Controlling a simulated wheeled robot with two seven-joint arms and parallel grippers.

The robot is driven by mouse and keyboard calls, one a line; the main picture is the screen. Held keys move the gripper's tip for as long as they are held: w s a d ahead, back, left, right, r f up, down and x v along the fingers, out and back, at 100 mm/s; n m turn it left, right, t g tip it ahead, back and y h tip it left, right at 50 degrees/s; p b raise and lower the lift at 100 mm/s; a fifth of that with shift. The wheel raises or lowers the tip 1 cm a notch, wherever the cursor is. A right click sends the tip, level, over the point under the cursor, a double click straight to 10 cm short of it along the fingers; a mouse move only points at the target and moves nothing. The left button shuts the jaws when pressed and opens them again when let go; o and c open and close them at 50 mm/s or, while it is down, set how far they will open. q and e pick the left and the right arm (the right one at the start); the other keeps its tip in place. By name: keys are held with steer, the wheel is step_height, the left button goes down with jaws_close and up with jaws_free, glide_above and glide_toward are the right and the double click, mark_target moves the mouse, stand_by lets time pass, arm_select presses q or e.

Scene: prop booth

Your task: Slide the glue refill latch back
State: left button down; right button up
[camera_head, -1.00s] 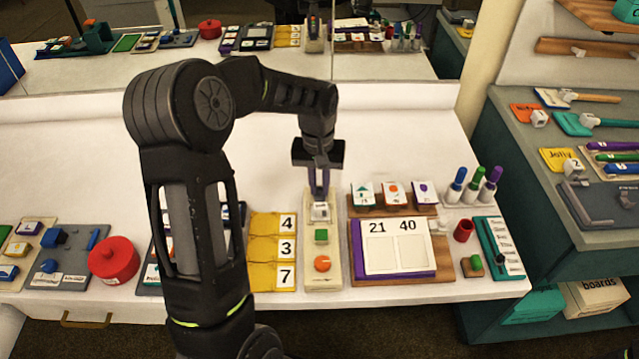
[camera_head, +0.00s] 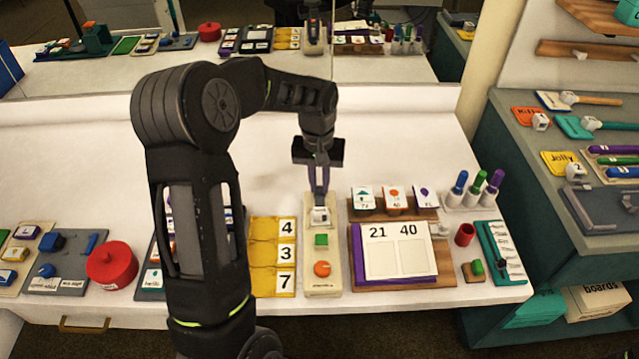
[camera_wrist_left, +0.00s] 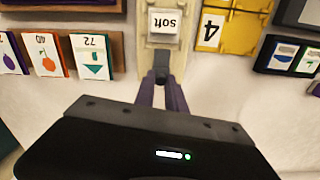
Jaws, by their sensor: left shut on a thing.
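A small dark grey knob (camera_wrist_left: 161,72), which looks like the latch, is at the board's far end. My left gripper (camera_head: 319,199) points down there, its purple-sided fingers shut on this knob, just behind the white block. The fingers and wrist hide part of the knob in the head view. My right gripper is not seen.
A yellow number board (camera_head: 259,254) lies close on the left and a wooden board with a 21/40 card (camera_head: 396,232) close on the right. Picture cards (camera_head: 394,197) stand behind that. The table behind the gripper is clear up to the mirror.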

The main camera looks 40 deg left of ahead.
mark_target(319, 187)
arm_select(q)
steer(key=c, duration=1.4)
jaws_free()
steer(key=shift+o, duration=0.2)
steer(key=shift+r, duration=0.15)
step_height(319, 187, up, 8)
steer(key=shift+a+f+b, duration=0.15)
steer(key=shift+b, duration=0.2)
